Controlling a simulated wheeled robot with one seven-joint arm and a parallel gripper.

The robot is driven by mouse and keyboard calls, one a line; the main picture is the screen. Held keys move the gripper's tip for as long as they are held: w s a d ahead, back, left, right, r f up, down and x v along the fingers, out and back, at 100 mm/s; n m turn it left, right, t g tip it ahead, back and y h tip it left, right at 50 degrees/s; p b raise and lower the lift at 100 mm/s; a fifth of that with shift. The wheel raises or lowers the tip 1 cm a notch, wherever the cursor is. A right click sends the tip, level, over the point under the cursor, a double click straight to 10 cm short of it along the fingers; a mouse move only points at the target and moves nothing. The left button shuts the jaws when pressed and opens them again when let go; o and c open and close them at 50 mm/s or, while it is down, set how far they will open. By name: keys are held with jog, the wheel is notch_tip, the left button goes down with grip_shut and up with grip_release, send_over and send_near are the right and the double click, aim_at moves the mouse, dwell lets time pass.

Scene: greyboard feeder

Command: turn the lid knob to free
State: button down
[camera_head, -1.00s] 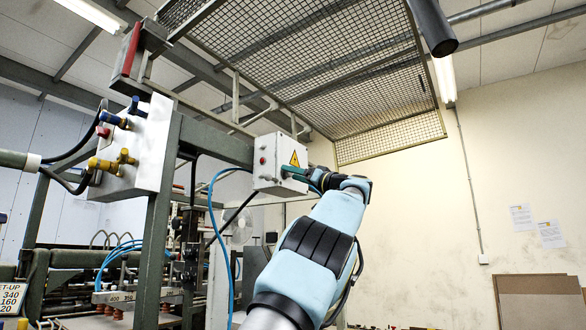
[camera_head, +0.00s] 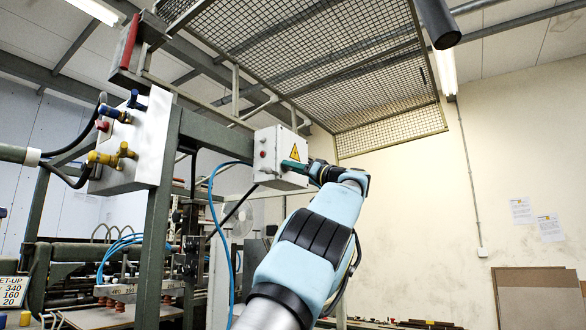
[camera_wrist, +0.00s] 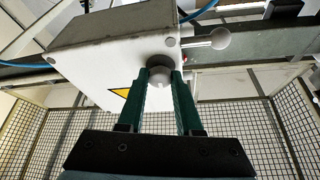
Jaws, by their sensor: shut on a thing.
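The white control box (camera_head: 266,156) with a yellow warning triangle hangs on the green-grey frame; it fills the upper middle of the wrist view (camera_wrist: 105,60). A pale round knob with a dark grey collar (camera_wrist: 158,75) sits on the box's face. My gripper (camera_wrist: 160,84) has its green fingers on both sides of this knob, shut on it. In the head view my gripper (camera_head: 289,166) meets the box's right side, and the knob is hidden there. Its turn angle is not clear to me.
A blue hose (camera_head: 213,205) hangs left of my arm. A wire mesh guard (camera_head: 330,70) is overhead. A beam (camera_head: 215,138) runs left of the box. Open room lies to the right.

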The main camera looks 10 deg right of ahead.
jog(key=shift+m, duration=0.3)
jog(key=shift+s+a+r+m+g+h+p, duration=0.1)
jog(key=shift+m+g+h+p, duration=0.25)
jog(key=shift+m+h+p, duration=1.9)
jog(key=shift+w+d+r+m+g+h+b, duration=0.15)
jog(key=shift+m+g, duration=0.25)
jog(key=shift+m, duration=4)
jog(key=shift+s+a+r+m+g+h+p, duration=0.25)
jog(key=shift+m+h+p, duration=0.95)
jog(key=shift+m, duration=2.15)
jog(key=shift+w+d+f, duration=0.1)
jog(key=shift+f, duration=0.1)
jog(key=c, duration=0.6)
grip_release()
